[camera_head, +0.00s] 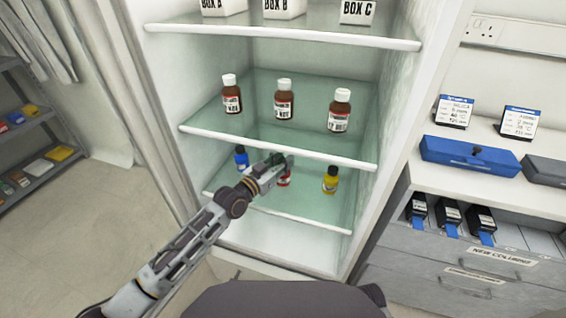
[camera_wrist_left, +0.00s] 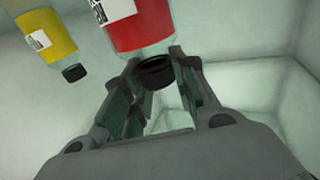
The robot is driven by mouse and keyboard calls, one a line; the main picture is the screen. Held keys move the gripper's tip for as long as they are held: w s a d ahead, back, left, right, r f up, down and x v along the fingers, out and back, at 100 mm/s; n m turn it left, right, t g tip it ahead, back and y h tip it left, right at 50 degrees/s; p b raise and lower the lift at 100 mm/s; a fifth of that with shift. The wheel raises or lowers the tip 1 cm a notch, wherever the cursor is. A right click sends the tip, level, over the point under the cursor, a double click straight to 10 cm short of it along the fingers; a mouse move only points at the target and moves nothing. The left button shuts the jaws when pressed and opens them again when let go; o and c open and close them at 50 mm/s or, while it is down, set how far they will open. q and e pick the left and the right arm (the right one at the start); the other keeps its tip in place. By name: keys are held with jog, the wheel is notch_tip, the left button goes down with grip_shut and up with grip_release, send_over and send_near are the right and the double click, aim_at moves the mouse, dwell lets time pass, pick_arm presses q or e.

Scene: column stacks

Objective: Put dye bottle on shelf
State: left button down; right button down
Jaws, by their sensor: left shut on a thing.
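The red dye bottle (camera_head: 284,180) is at the lower glass shelf (camera_head: 290,216) of the open cabinet, partly hidden by my left gripper (camera_head: 281,163). In the left wrist view my gripper (camera_wrist_left: 160,68) is shut on the red bottle (camera_wrist_left: 140,32), with its black cap between the fingers. I cannot tell whether its base touches the shelf. A blue bottle (camera_head: 241,158) stands to its left and a yellow bottle (camera_head: 331,180) to its right; the yellow one also shows in the wrist view (camera_wrist_left: 48,35). My right gripper is not in view.
The middle shelf (camera_head: 270,143) above holds brown bottles (camera_head: 284,100). The top shelf (camera_head: 290,36) holds white boxes (camera_head: 357,12). Cabinet walls close in both sides. A drawer unit (camera_head: 440,270) with a blue case (camera_head: 470,163) stands at right.

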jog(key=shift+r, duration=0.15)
pick_arm(q)
jog(key=shift+f, duration=0.2)
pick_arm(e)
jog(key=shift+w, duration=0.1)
pick_arm(q)
jog(key=c, duration=1.1)
grip_release()
jog(key=shift+c, duration=0.2)
jog(key=shift+r, duration=0.15)
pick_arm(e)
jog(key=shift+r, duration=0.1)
pick_arm(q)
jog(key=shift+v, duration=0.8)
jog(key=p+v, duration=0.1)
jog(key=v, duration=0.9)
jog(key=shift+p, duration=0.4)
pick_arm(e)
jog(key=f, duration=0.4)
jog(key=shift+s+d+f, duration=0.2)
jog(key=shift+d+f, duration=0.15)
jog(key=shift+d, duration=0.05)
